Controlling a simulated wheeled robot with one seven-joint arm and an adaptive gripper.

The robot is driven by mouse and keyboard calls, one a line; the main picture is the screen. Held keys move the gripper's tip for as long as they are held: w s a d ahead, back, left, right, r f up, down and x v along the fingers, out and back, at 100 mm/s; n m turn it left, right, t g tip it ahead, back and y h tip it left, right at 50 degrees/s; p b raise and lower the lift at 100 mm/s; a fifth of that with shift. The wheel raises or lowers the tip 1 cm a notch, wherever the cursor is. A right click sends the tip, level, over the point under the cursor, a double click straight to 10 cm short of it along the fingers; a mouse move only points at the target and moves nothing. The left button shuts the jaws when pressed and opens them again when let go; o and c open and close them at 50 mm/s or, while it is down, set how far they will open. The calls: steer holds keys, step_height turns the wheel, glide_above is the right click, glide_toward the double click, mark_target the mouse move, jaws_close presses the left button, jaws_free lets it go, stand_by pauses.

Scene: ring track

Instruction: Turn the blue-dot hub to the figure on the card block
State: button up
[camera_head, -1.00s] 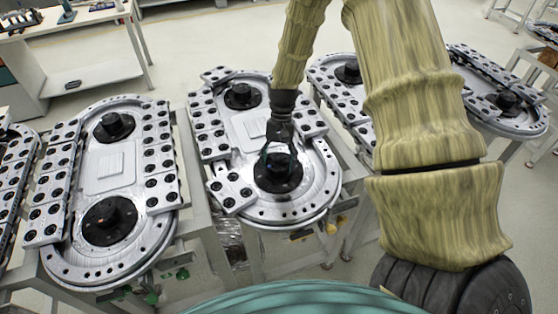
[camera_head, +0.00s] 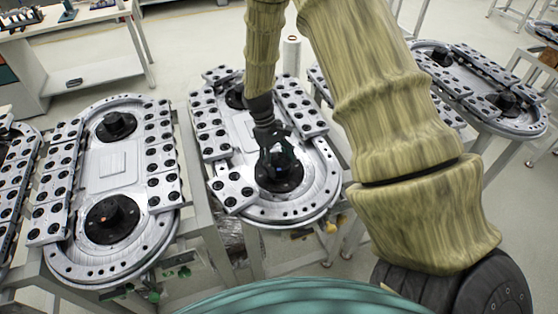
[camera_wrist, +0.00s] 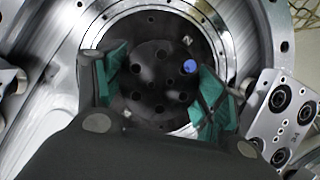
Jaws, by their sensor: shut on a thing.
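The blue-dot hub (camera_head: 279,181) is a dark round hub at the near end of the middle ring track (camera_head: 322,185). In the wrist view the hub (camera_wrist: 152,72) shows a ring of holes, with the blue dot (camera_wrist: 189,66) at its upper right. My gripper (camera_head: 277,158) is over it, pointing down. Its green-padded fingers (camera_wrist: 160,88) stand on opposite sides of the hub and are shut on it.
A block with black sockets (camera_wrist: 283,112) sits on the track close to the right finger. More tracks stand at the right. A white bench (camera_head: 85,68) is at the back left.

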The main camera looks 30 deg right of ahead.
steer(key=shift+s+n+t+h, duration=0.15)
steer(key=shift+n+h, duration=0.2)
steer(key=shift+n, duration=0.6)
steer(key=shift+s+n+t+h, duration=0.15)
steer(key=shift+n+h, duration=0.2)
steer(key=shift+n, duration=0.6)
steer(key=shift+w, duration=0.15)
steer(key=o, duration=1)
steer(key=shift+d, duration=0.1)
steer(key=shift+w, duration=0.1)
steer(key=v, duration=1.2)
